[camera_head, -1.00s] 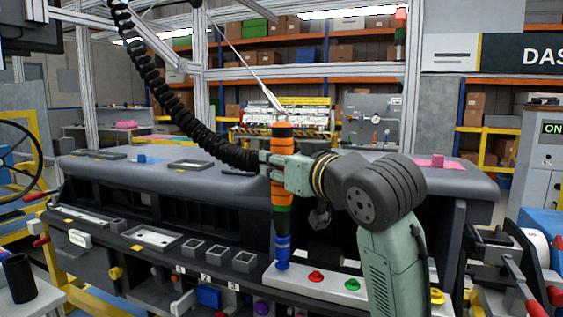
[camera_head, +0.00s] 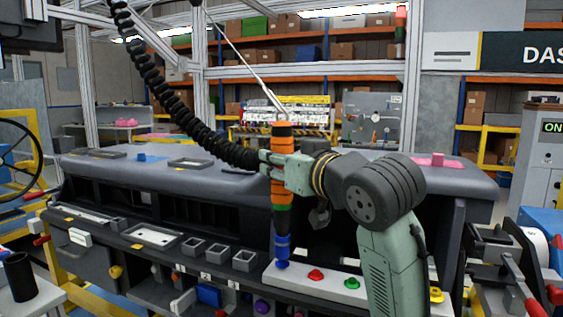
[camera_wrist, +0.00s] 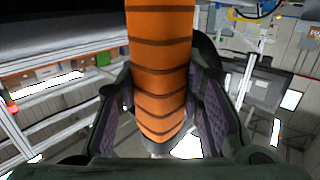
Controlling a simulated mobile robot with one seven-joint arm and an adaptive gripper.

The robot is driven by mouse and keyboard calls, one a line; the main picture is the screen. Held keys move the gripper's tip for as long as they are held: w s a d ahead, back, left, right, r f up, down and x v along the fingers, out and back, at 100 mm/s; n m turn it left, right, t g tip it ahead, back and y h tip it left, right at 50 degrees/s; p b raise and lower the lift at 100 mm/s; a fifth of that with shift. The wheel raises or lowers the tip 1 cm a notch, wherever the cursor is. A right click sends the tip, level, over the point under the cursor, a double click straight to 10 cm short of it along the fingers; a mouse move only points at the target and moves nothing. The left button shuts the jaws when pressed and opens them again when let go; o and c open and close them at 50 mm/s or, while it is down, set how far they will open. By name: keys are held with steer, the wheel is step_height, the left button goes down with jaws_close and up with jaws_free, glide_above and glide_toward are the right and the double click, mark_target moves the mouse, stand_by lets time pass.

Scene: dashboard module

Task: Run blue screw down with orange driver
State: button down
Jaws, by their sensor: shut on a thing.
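The orange driver (camera_head: 282,140) hangs upright from a cable, with a black hose at its side. My gripper (camera_head: 276,174) is shut around its orange body. In the wrist view the ribbed orange body (camera_wrist: 160,75) sits between my two dark finger pads. The driver's blue lower end (camera_head: 282,246) is over the blue screw (camera_head: 282,265) at the left end of the white strip and seems to touch it. How deep the screw sits cannot be told.
A red screw (camera_head: 316,275) and a green screw (camera_head: 351,283) stand on the white strip (camera_head: 333,287) to the right. A yellow piece (camera_head: 437,296) lies at its right end. Small grey bins (camera_head: 219,253) are to the left. The dashboard (camera_head: 230,186) runs close behind the driver.

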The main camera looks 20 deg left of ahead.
mark_target(288, 143)
steer(key=shift+f+b, duration=0.55)
steer(key=shift+f, duration=0.25)
stand_by(0.9)
steer(key=shift+f, duration=0.55)
stand_by(2.7)
steer(key=shift+p, duration=0.4)
steer(key=shift+r+p, duration=2.6)
steer(key=shift+r, duration=0.55)
